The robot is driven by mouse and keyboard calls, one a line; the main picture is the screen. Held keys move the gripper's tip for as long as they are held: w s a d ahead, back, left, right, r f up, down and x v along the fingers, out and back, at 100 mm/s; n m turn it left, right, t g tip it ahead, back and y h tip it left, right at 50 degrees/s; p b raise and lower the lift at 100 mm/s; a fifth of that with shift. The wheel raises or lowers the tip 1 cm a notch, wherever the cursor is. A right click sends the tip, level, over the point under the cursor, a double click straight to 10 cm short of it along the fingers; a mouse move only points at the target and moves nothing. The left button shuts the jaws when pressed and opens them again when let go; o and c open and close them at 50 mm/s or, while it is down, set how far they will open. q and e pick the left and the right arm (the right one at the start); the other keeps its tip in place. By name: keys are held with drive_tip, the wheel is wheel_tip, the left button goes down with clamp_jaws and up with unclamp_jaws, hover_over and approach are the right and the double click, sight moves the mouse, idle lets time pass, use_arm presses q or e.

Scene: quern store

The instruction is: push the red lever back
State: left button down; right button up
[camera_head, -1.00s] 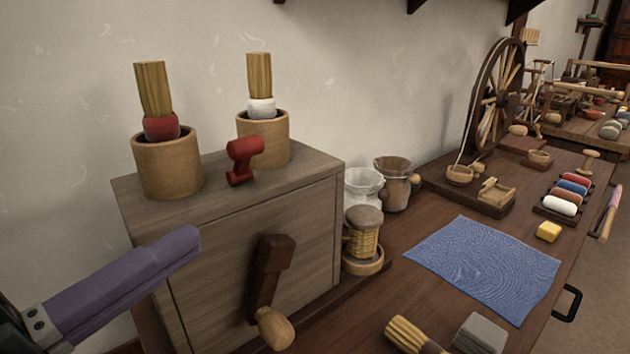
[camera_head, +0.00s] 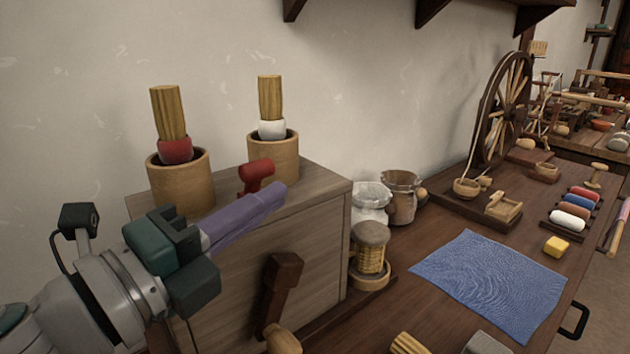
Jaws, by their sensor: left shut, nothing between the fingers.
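The red lever (camera_head: 257,174) stands on top of the grey wooden box (camera_head: 322,216), toward its front edge, between and in front of two round wooden pots. My left gripper (camera_head: 275,192) reaches in from the left with its purple fingers shut and nothing held. Its fingertips overlap the lower part of the lever in the picture, in front of it; I cannot tell whether they touch. The lever's base is hidden behind the fingers. My right gripper is not in view.
A left pot (camera_head: 181,187) holds a red-collared brush, and a right pot (camera_head: 274,155) a white-collared one. A dark crank (camera_head: 279,285) sticks out from the box front. Glass jars (camera_head: 370,200) stand right of the box. A blue cloth (camera_head: 490,280) lies on the table.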

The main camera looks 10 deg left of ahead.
use_arm(q)
drive_tip(key=shift+w+a+r, duration=0.25)
drive_tip(key=shift+w+a, duration=0.3)
drive_tip(key=shift+a, duration=0.3)
drive_tip(key=shift+a+r+n+p, duration=0.1)
drive_tip(key=shift+r+n+p, duration=0.25)
drive_tip(key=shift+p, duration=0.3)
drive_tip(key=shift+w+n, duration=0.1)
drive_tip(key=shift+n, duration=0.15)
